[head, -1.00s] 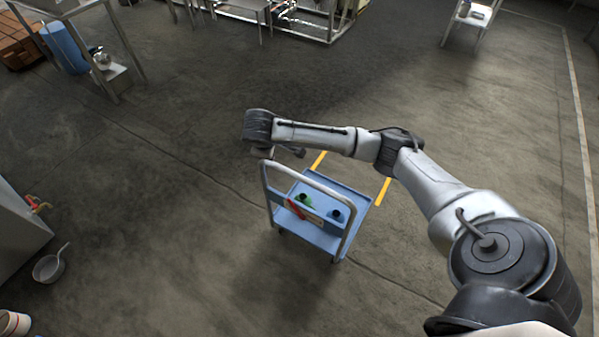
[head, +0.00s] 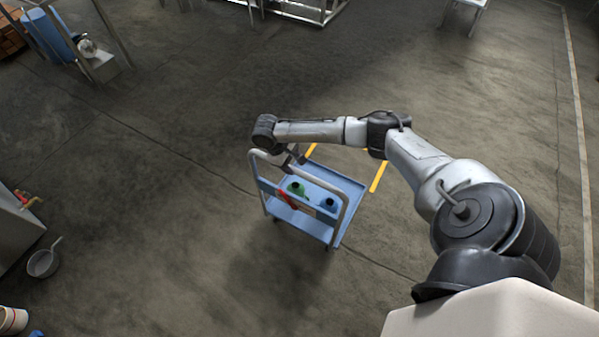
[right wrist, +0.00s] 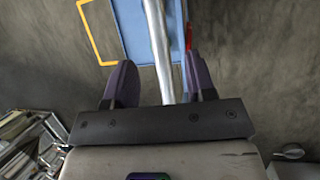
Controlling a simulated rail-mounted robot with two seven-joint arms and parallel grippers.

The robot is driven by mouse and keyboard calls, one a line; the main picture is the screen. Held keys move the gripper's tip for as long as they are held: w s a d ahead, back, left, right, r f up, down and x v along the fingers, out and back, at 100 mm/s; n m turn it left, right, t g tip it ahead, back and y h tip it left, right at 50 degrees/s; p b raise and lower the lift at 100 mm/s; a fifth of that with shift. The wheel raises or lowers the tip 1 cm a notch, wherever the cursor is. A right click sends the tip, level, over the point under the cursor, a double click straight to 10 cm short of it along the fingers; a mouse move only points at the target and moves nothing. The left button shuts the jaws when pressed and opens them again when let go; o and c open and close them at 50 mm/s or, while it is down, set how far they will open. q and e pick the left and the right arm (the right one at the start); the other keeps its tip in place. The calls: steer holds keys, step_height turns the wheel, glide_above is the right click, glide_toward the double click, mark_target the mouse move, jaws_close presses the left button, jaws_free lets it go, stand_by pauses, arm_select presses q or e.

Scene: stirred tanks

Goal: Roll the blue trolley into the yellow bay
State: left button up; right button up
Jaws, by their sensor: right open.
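My right gripper (head: 292,157) is over the handle's top bar, pointing down. In the right wrist view the open right gripper (right wrist: 160,75) has the handle bar (right wrist: 158,40) between its fingers, with gaps at both sides. The yellow outline (right wrist: 98,40) shows beside the blue deck (right wrist: 132,25). My left gripper is not in view.
The trolley carries a green item (head: 296,187), a dark-topped blue item (head: 329,204) and a red item (head: 286,199). Steel stands are at the back. The floor around the trolley is clear.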

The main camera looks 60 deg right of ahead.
mark_target(300, 172)
steer(key=shift+b+x, duration=0.3)
steer(key=shift+x, duration=2.6)
steer(key=shift+c, duration=0.5)
jaws_close()
